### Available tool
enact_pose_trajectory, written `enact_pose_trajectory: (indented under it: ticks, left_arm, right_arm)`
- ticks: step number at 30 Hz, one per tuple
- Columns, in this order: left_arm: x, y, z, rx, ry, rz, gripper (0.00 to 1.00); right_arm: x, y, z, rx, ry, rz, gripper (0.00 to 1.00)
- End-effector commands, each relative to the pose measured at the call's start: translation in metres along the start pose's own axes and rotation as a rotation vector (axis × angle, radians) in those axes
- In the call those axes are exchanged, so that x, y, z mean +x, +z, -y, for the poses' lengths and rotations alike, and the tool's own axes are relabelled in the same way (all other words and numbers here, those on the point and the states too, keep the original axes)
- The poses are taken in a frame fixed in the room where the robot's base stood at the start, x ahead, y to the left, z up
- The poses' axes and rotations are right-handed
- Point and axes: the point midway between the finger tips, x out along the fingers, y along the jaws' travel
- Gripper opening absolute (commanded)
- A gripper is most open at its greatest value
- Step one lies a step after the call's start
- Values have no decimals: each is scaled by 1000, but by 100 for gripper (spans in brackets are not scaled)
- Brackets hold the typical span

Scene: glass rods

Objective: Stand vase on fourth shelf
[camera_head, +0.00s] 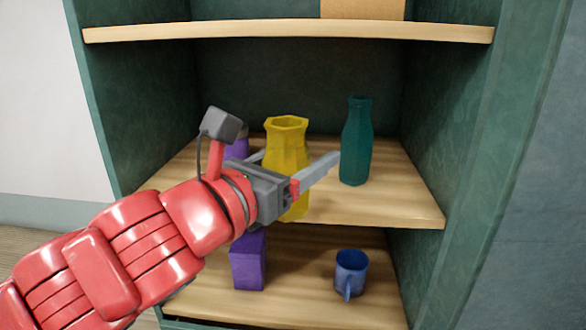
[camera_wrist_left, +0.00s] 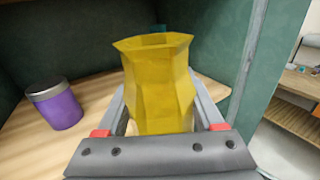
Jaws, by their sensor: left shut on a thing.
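The yellow faceted vase (camera_head: 287,145) is upright between the fingers of my left gripper (camera_head: 300,165), at the middle visible shelf (camera_head: 400,205) of the green shelf unit. In the left wrist view the vase (camera_wrist_left: 158,85) fills the space between the two fingers of the gripper (camera_wrist_left: 165,110). The gripper is shut on it. The vase's lower part is partly hidden by the gripper, and I cannot tell whether its base touches the shelf. My right gripper is not in view.
A teal bottle (camera_head: 357,140) stands right of the vase on the same shelf. A purple grey-topped container (camera_wrist_left: 57,105) stands left. Below are a purple box (camera_head: 248,262) and a blue mug (camera_head: 351,270). A shelf board (camera_head: 290,31) runs overhead; side walls enclose the space.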

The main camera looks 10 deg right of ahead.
Motion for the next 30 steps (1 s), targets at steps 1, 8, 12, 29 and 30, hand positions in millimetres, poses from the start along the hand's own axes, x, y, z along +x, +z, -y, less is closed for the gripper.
enact_pose_trajectory:
  ticks: [1,8,12,29,30]
  left_arm:
    - [9,4,-6,-6,-1,-4,0]
    - [60,0,-44,-12,0,-8,0]
    - [90,-3,-67,-11,-1,-5,0]
    - [116,-34,-88,0,3,-2,0]
    - [116,-38,-87,-1,1,0,0]
  right_arm:
    - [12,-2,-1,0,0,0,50]
    - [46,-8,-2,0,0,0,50]
    - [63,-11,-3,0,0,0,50]
    - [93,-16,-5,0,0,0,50]
    - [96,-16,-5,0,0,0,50]
